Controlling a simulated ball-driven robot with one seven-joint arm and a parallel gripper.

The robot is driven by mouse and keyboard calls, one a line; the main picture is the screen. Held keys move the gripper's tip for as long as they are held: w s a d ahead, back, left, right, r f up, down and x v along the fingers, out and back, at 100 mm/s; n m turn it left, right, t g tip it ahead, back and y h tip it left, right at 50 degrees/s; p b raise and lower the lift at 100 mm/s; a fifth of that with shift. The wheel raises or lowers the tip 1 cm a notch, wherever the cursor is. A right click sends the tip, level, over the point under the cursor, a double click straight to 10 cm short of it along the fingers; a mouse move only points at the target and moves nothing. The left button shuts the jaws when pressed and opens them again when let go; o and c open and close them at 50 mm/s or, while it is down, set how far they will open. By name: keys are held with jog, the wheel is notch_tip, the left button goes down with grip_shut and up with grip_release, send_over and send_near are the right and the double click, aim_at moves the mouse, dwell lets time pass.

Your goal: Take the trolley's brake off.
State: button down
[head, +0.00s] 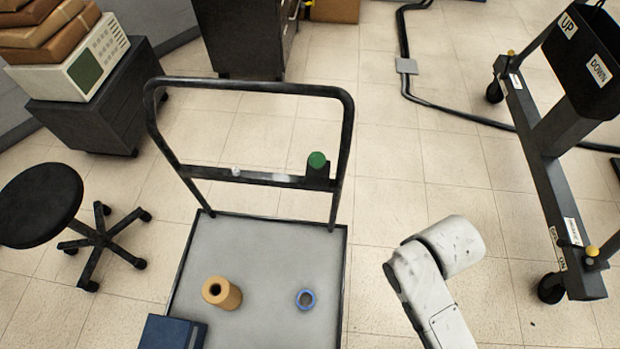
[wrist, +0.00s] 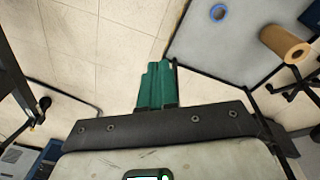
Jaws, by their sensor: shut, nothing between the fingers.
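A flat trolley with a grey deck (head: 262,255) and a black push handle (head: 250,86) stands in the middle of the head view. A green-topped knob (head: 317,160) sits at the right of its crossbar. I cannot tell which part is the brake. My gripper (wrist: 155,70), with teal fingers, is shut and empty in the wrist view, pointing over open floor. The head view shows my white arm but not the gripper.
A brown coil (head: 222,293) and a blue ring (head: 305,299) lie on the deck; a blue box (head: 172,332) is at its front left. A black stool (head: 42,205) stands left. A black cable (head: 440,104) crosses the floor behind. Floor between trolley and frame is clear.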

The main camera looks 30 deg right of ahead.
aim_at(315, 167)
jog(key=w+d+f+n+t+h+b, duration=0.25)
jog(key=w+f+h+b, duration=0.35)
jog(key=w+h+b, duration=0.5)
jog(key=w+a+r+n+t+h+b, duration=0.1)
jog(key=w+a+n+t+b, duration=0.1)
jog(key=a+t, duration=0.4)
jog(key=w+a+r+n+t+h+b, duration=0.1)
jog(key=a+t, duration=0.6)
jog(key=a, duration=0.7)
jog(key=w+n+h+b, duration=0.1)
jog(key=w+n+b, duration=0.1)
jog(key=w+n, duration=0.1)
jog(key=shift+w+a+r+n+b, duration=0.15)
jog(key=shift+w+a+n+b, duration=0.1)
jog(key=shift+n+b, duration=0.1)
jog(key=shift+t, duration=0.25)
jog(key=p+x, duration=0.1)
jog(key=x, duration=1.3)
jog(key=shift+s+d+r+p, duration=0.1)
jog(key=shift+r+p, duration=0.05)
jog(key=shift+p, duration=0.2)
